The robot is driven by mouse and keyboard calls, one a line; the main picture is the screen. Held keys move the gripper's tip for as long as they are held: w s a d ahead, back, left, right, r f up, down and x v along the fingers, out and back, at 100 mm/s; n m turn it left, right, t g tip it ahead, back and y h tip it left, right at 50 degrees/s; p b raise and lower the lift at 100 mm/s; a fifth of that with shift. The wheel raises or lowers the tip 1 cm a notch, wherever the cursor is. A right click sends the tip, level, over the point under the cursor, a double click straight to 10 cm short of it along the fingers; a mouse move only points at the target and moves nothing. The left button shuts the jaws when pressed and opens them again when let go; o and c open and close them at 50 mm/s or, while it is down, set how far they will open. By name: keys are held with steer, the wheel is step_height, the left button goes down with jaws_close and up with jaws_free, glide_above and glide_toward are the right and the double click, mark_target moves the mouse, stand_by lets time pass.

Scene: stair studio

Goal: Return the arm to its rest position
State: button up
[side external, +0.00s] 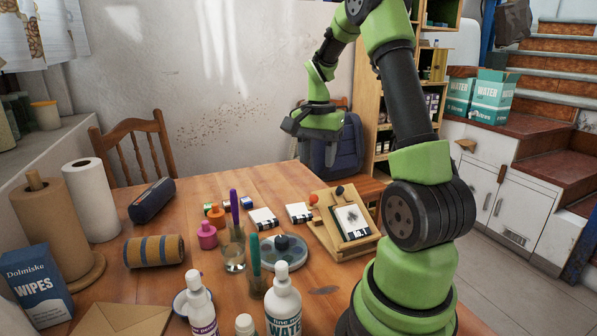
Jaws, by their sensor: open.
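My arm rises from the right side of the wooden table (215,200). It is bent over at the top, so that my gripper (289,134) hangs high above the far edge of the table, in front of the wall. My gripper is open and looks empty, clear of everything on the table.
Air around my gripper is free.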

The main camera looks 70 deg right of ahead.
steer(key=w+a+r+n+t, duration=0.25)
steer(key=a+r+n, duration=0.45)
steer(key=a, duration=0.6)
steer(key=s+a+r+n+t+y, duration=0.1)
steer(key=s+a+n+t, duration=0.1)
steer(key=a, duration=0.4)
steer(key=s+a+r+n+t+y, duration=0.1)
steer(key=s+a+r+n+t, duration=0.1)
steer(key=s+a+n, duration=0.3)
steer(key=shift+s+a+r+t, duration=0.35)
steer(key=shift+s+a, duration=0.35)
steer(key=shift+a, duration=0.45)
stand_by(0.7)
